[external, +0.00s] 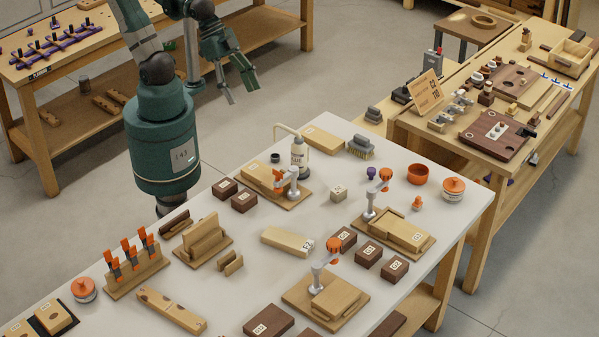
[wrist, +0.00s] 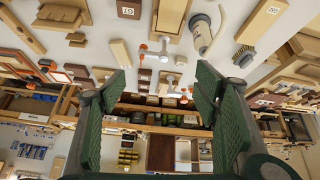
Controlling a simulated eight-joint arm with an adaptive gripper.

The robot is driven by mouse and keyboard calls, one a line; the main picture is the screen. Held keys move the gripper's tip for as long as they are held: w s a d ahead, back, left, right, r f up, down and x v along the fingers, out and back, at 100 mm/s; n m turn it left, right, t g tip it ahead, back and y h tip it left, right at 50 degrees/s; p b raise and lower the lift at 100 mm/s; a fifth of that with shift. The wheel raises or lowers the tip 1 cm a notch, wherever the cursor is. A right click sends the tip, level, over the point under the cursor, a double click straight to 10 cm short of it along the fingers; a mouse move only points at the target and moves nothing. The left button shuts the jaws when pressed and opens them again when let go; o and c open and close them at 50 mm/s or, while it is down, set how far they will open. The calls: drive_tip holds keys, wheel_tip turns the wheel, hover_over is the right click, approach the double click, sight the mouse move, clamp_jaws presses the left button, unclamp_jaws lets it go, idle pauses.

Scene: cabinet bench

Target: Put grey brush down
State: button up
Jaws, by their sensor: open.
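The grey brush (external: 361,147) rests on the white-topped bench near its far edge, bristles to the side, right of a pale wood block. It also shows in the wrist view (wrist: 243,57), at the upper right, beyond my right finger. My gripper (external: 241,92) is raised at the upper left of the external view, off the bench's far left edge and well apart from the brush. In the wrist view my gripper (wrist: 162,88) has its fingers spread wide with nothing between them.
A white glue bottle (external: 298,152) stands left of the brush. A pale wood block (external: 323,138), an orange bowl (external: 417,174) and a purple piece (external: 371,173) are near the brush. Orange-knobbed clamps (external: 333,246) rise from the bench. Bare white surface shows around the bench's middle.

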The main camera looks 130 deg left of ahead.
drive_tip(key=shift+s+d+f+m+t, duration=0.2)
drive_tip(key=shift+s+d+m, duration=0.2)
drive_tip(key=shift+s+d, duration=0.25)
drive_tip(key=shift+s+d+f+m+t, duration=0.2)
drive_tip(key=shift+s+d+m, duration=0.25)
drive_tip(key=shift+s, duration=0.35)
